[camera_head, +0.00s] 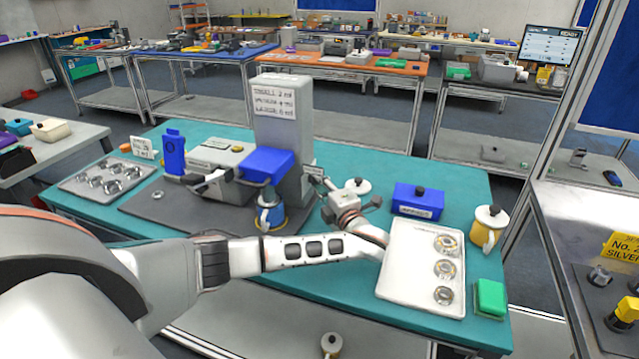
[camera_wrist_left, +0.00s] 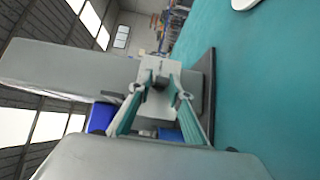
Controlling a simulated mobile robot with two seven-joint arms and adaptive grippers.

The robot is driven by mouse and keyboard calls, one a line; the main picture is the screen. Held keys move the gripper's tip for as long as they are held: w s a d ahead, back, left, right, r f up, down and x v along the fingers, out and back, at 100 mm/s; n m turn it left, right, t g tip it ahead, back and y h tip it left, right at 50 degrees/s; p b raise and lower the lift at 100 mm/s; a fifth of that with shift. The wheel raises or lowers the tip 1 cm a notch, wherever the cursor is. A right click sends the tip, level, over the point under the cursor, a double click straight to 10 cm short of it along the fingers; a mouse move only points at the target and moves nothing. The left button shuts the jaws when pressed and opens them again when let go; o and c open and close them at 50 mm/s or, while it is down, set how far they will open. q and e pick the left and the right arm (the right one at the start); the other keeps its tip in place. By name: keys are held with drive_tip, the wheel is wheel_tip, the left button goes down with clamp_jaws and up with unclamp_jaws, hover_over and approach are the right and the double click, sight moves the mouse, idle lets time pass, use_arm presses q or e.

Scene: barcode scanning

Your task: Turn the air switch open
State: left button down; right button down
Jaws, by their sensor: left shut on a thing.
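The air switch (camera_wrist_left: 158,70) is a small pale grey box with a dark lever, mounted on the side of the tall grey machine column (camera_head: 284,125). In the head view it shows small at the column's right side (camera_head: 314,171), partly hidden by my gripper. My left gripper (camera_head: 323,181) reaches it from the right. In the left wrist view the two teal-padded fingers of the left gripper (camera_wrist_left: 159,91) are on either side of the dark lever and shut on it. The lever's exact angle is hard to tell. My right gripper is not in view.
A white tray of metal rings (camera_head: 400,285), a blue box (camera_head: 418,200) and a yellow mug (camera_head: 487,230) are at the right.

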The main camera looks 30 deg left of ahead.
use_arm(q)
drive_tip(key=shift+g, duration=0.3)
drive_tip(key=shift+w+a+r+m+g+h+b, duration=0.1)
drive_tip(key=shift+w+r+m+g+h+b, duration=0.1)
drive_tip(key=shift+m+g+h+b, duration=1.25)
drive_tip(key=shift+w+r+m+g+h+b, duration=0.15)
drive_tip(key=shift+m+g+h+b, duration=0.6)
drive_tip(key=shift+m+g+b, duration=1.25)
drive_tip(key=shift+w+a+r+m+g+h+b, duration=0.15)
drive_tip(key=shift+m+g+h+b, duration=0.95)
drive_tip(key=shift+g+b, duration=1.25)
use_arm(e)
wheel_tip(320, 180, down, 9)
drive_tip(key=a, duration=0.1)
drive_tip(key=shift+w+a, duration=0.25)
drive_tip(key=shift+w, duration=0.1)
use_arm(q)
drive_tip(key=shift+d, duration=0.1)
